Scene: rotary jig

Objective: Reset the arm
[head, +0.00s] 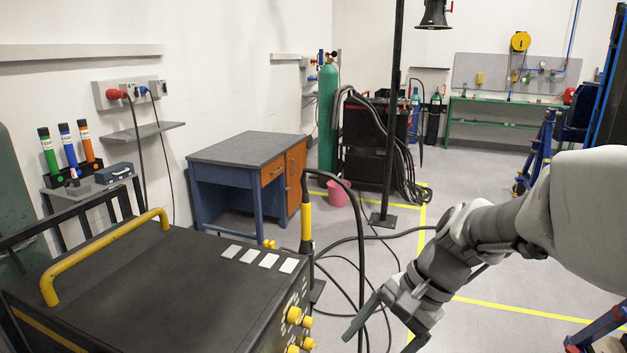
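My arm comes in from the right edge and reaches down to the left. My gripper (380,338) hangs low near the bottom centre, over the floor and right of the black machine. Its two fingers are spread apart, with one pointing down-left and the other down near the bottom edge. I see nothing held between them. The black machine (150,290) has a yellow handle (105,250) on top and yellow knobs (294,315) on its right face. No rotary jig can be made out in this view.
Dark cables (360,230) loop over the floor just left of my gripper. A blue workbench (235,195), a pink bucket (337,193), a green gas cylinder (327,115) and a black pole (393,120) stand behind. Open floor (480,280) with yellow lines lies right of centre.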

